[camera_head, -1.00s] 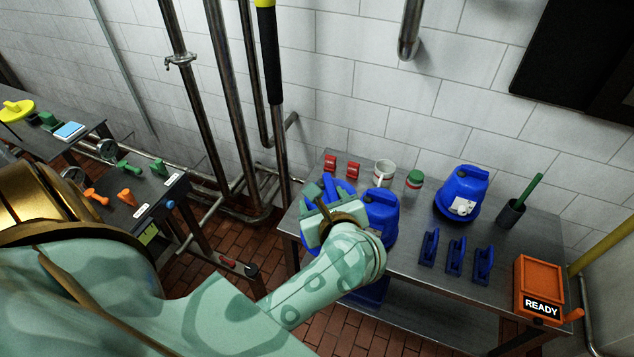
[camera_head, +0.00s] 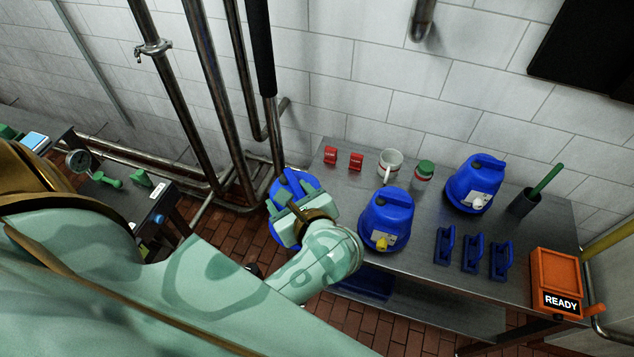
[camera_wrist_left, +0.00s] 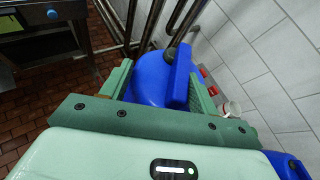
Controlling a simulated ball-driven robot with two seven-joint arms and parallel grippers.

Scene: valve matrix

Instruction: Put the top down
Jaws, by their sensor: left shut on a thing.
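My left gripper (camera_head: 290,214) is shut on the handle of a blue rounded top (camera_head: 292,184). The top is in the air at the left end of the steel table, overlapping the floor and pipes in the head view. How high it is above the table level is unclear. In the left wrist view the blue top (camera_wrist_left: 150,82) and its upright bar-like handle (camera_wrist_left: 181,76) sit between the fingers (camera_wrist_left: 160,88). The gripper hides part of the top. My right gripper is not in view.
On the steel table (camera_head: 345,178) stand blue jugs with a yellow tap (camera_head: 387,218) and white tap (camera_head: 474,183), a mug (camera_head: 390,163), a green-lidded jar (camera_head: 425,170), red pieces (camera_head: 356,160), blue clamps (camera_head: 472,253) and an orange READY box (camera_head: 557,280). Pipes (camera_head: 222,95) rise behind.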

